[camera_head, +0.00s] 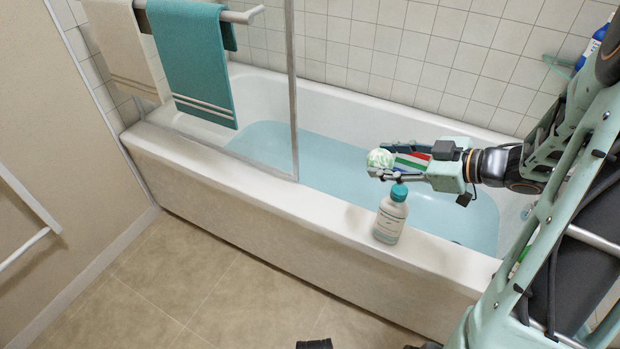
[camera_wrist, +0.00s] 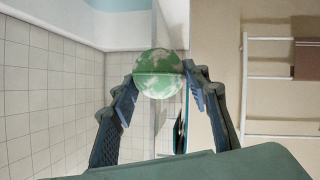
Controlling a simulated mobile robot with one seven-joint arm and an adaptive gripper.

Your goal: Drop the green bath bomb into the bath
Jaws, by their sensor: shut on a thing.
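The green bath bomb (camera_head: 379,159) is a round ball marbled with white. My gripper (camera_head: 383,160) is shut on it at the fingertips, with the arm reaching in from the right. In the head view the ball shows above the bath (camera_head: 460,262), over its water close to the near rim. In the wrist view the bath bomb (camera_wrist: 159,74) sits between the two fingertips of my gripper (camera_wrist: 160,82). The bath is white and holds pale blue water (camera_head: 330,165).
A white bottle with a teal cap (camera_head: 389,219) stands on the near rim, just below my gripper in the head view. A glass screen (camera_head: 296,90) rises from the rim at left. A teal towel (camera_head: 193,60) and a beige towel (camera_head: 118,40) hang on a rail. Blue bottles (camera_head: 590,48) stand at far right.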

